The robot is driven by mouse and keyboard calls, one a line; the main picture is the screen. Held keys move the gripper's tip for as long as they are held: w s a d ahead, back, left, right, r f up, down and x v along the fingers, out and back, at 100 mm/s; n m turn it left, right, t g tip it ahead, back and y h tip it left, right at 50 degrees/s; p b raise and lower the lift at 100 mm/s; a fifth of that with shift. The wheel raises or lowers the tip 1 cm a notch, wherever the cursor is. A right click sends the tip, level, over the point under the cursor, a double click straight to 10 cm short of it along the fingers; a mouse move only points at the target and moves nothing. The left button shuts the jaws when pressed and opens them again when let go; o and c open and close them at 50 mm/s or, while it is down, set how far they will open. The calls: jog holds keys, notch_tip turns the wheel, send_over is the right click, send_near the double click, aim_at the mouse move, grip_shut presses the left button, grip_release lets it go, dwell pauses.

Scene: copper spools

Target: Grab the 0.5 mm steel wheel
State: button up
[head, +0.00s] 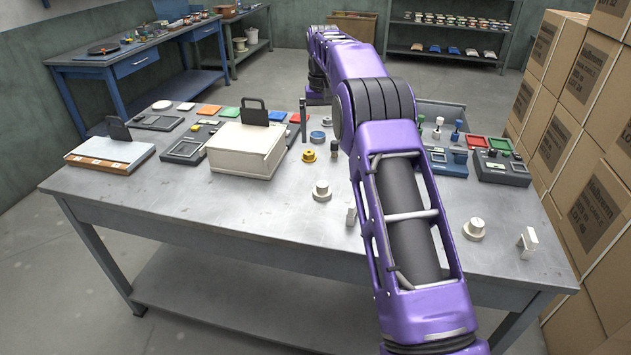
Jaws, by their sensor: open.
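My gripper (314,112) hangs at the far end of my purple arm, over the middle of the workbench (240,205). It is open; one dark finger shows at its left, and the elbow hides part of the rest. No label is readable, so I cannot tell which piece is the 0.5 mm steel wheel.
A cream box (240,158) and a white-topped stand (105,155) are on the left of the bench. Coloured trays (498,145) and upright pieces (454,132) are at right. Cardboard boxes (560,130) are stacked beside the bench. The bench's front left is clear.

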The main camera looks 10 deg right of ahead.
jog(key=b, duration=0.1)
send_near(323, 183)
jog(key=f, duration=0.5)
jog(key=shift+a, duration=0.2)
jog(key=shift+s+d+f+b, duration=0.1)
jog(key=shift+f+b, duration=0.2)
jog(key=shift+f, duration=2.45)
jog(key=shift+r, duration=0.1)
jog(key=c, duration=1.4)
jog(key=shift+o, duration=0.2)
